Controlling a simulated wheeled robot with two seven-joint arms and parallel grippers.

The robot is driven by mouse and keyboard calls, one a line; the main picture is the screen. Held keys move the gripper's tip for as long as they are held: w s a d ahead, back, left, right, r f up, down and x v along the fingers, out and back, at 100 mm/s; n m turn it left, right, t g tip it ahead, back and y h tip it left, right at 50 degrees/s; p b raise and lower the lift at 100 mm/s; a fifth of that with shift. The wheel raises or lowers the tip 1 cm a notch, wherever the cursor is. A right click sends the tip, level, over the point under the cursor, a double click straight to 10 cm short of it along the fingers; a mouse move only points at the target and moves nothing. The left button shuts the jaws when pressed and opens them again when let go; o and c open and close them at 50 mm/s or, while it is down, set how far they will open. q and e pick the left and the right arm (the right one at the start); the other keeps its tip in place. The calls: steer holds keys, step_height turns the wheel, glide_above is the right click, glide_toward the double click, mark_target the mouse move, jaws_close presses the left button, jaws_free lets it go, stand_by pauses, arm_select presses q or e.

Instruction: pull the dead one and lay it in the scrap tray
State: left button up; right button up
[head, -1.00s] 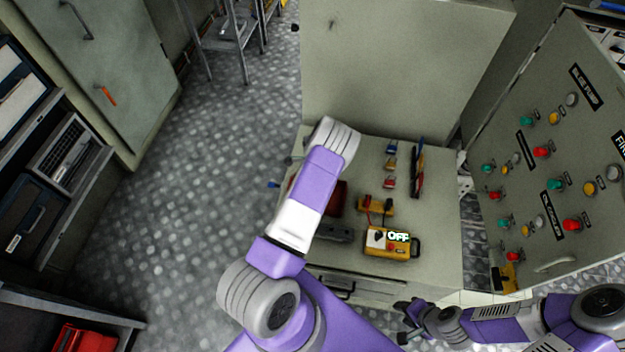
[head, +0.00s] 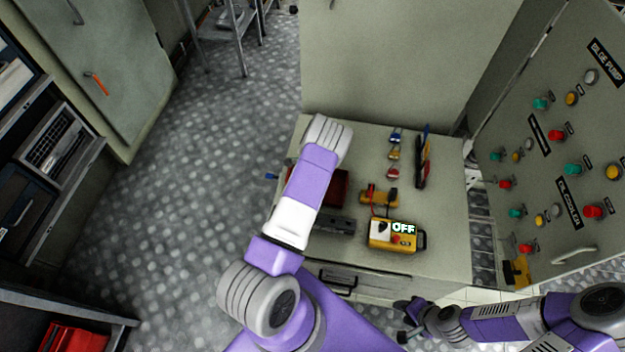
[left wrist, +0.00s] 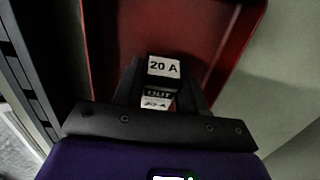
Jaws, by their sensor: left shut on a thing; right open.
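My left gripper (left wrist: 160,90) is shut on a small block, the fuse (left wrist: 163,67), with a white "20 A" label. A second label lower on it is partly hidden and hard to read. In the left wrist view the fuse is in front of the red tray (left wrist: 215,45); I cannot tell if it touches the tray. In the head view the red tray (head: 334,188) is partly covered by my left arm, and the left gripper is hidden. My right gripper (head: 406,322) is open and empty, low in front of the cabinet.
On the cabinet top stand a yellow tester (head: 392,238) reading "OFF", a yellow block (head: 379,197), small coloured pieces (head: 393,154) and a dark rack (head: 422,160). A control panel (head: 560,140) with lamps and buttons stands right. The floor at left is clear.

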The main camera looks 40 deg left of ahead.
arm_select(q)
steer(key=o, duration=1.2)
steer(key=shift+c, duration=0.2)
steer(key=r+p, duration=0.1)
steer(key=r, duration=0.2)
steer(key=r+p, duration=0.1)
steer(key=r, duration=0.3)
steer(key=shift+d+r, duration=0.2)
steer(key=shift+r, duration=0.1)
steer(key=shift+f, duration=0.1)
